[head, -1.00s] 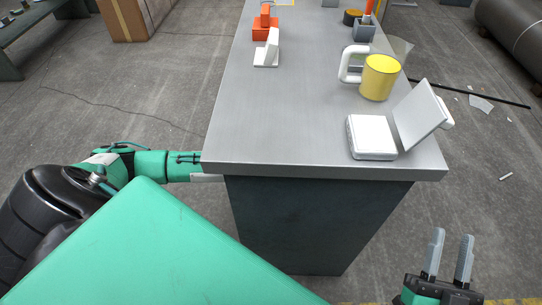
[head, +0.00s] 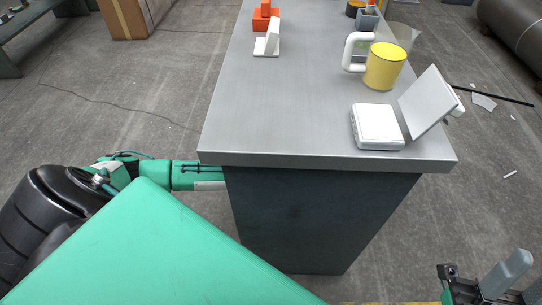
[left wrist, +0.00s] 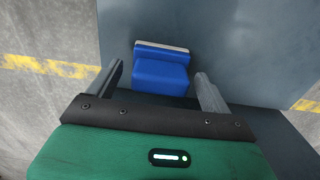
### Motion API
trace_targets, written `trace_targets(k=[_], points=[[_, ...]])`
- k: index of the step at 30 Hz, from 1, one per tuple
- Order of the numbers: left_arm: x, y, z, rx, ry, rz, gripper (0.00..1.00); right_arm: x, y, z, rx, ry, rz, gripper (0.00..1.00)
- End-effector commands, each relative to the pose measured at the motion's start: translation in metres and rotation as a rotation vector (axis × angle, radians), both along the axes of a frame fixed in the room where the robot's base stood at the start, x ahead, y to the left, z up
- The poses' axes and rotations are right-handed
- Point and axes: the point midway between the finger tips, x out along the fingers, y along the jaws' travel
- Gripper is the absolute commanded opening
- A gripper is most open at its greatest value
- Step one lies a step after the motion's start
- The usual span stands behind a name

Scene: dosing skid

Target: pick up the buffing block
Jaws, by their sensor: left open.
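The likely buffing block (left wrist: 161,72) shows in the left wrist view as a blue block with a pale grey strip along its far edge. It lies in front of a grey-blue surface. My left gripper (left wrist: 158,74) is open, with one finger on each side of the block and gaps visible on both sides. In the head view the left gripper and the block are hidden by the bench. My right gripper (head: 515,272) is at the lower right of the head view, away from the bench. Only one finger shows clearly, and its opening is unclear.
The grey bench top (head: 290,110) carries a white hinged box (head: 378,127) with a raised lid, a yellow mug (head: 384,66) with a white handle, a white angled piece (head: 268,40) and an orange item (head: 266,18). The bench's middle is clear. Floor is open to the left.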

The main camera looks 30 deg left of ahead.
Motion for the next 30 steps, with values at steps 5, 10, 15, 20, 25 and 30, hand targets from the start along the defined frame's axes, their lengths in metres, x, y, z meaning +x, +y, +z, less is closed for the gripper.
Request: trace_targets(k=[5,10,15,20,25,30], points=[[-0.0001,-0.0002,-0.0026,0.000,0.000,-0.001,0.83,-0.0040,-0.0016,0.0026,0.006,-0.031,-0.002,0.36],[-0.0001,-0.0002,-0.0024,0.000,0.000,-0.001,0.79,-0.0037,-0.0015,0.0026,0.006,-0.028,-0.002,0.36],[-0.0001,-0.0002,-0.0024,0.000,0.000,0.000,0.45,-0.0037,-0.0015,0.0026,0.006,-0.028,-0.002,0.36],[0.0000,-0.0002,-0.0022,0.000,0.000,0.000,0.32,-0.0038,-0.0015,0.0027,0.006,-0.028,-0.002,0.36],[0.0000,-0.0002,-0.0017,0.000,0.000,0.000,0.32,-0.0037,-0.0013,0.0030,0.007,-0.028,-0.002,0.36],[0.0003,-0.0002,0.0036,-0.001,-0.001,0.000,0.32,0.0007,0.0000,0.0038,0.000,-0.003,-0.001,0.36]])
